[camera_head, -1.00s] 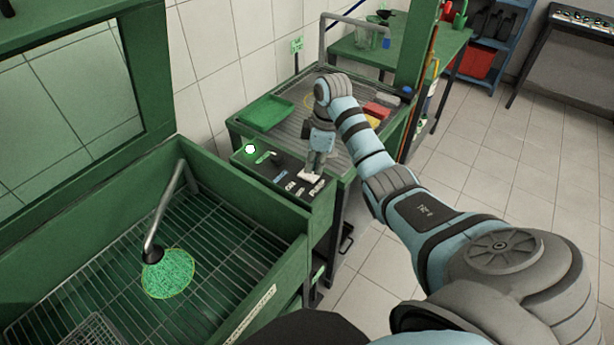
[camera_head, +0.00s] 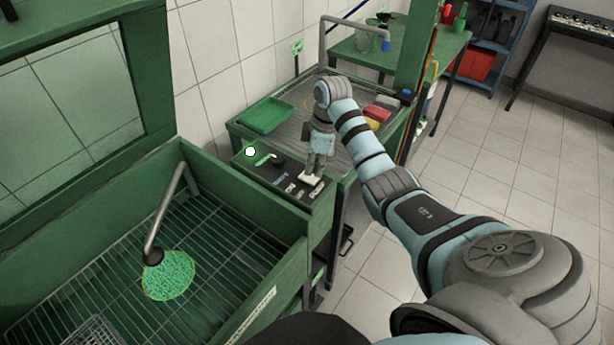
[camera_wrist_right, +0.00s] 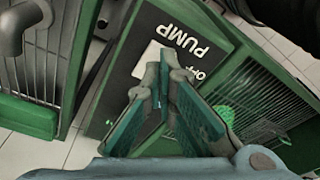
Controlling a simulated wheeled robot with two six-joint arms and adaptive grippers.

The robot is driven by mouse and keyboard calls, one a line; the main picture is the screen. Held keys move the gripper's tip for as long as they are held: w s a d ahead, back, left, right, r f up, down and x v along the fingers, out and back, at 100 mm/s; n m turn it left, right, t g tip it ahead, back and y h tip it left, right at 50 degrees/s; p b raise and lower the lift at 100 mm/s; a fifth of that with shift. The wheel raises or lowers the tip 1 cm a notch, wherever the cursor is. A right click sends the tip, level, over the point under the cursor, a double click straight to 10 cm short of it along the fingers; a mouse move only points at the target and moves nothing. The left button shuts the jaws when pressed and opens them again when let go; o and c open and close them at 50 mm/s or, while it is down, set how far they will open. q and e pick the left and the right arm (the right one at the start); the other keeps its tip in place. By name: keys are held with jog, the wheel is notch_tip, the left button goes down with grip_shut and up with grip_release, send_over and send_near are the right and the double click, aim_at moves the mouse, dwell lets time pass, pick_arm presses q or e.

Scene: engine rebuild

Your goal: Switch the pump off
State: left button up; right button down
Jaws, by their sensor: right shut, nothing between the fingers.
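The dark control panel (camera_head: 268,173) is on the front of the green wash cabinet and carries several small labels. The white pump switch (camera_head: 310,178) sits by the PUMP lettering, and its white plate (camera_wrist_right: 148,58) also shows in the right wrist view. My right gripper (camera_head: 313,172) points down at the switch, shut and empty. In the wrist view its fingertips (camera_wrist_right: 165,72) partly cover the plate; whether they touch it I cannot tell. My left gripper is out of view.
A wash basin with a grated floor (camera_head: 105,285) and a bent spout (camera_head: 165,215) lies at left; a green round patch (camera_head: 168,275) is below the spout. A green tray (camera_head: 266,116) and coloured blocks (camera_head: 377,112) sit on the rack behind. Floor at right is open.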

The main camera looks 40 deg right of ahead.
aim_at(314, 179)
jog(key=shift+f+b, duration=0.5)
jog(key=shift+f, duration=0.6)
dwell(0.6)
notch_tip(314, 179, up, 7)
jog(key=p, duration=0.7)
jog(key=shift+r+p, duration=0.15)
jog(key=shift+p, duration=0.25)
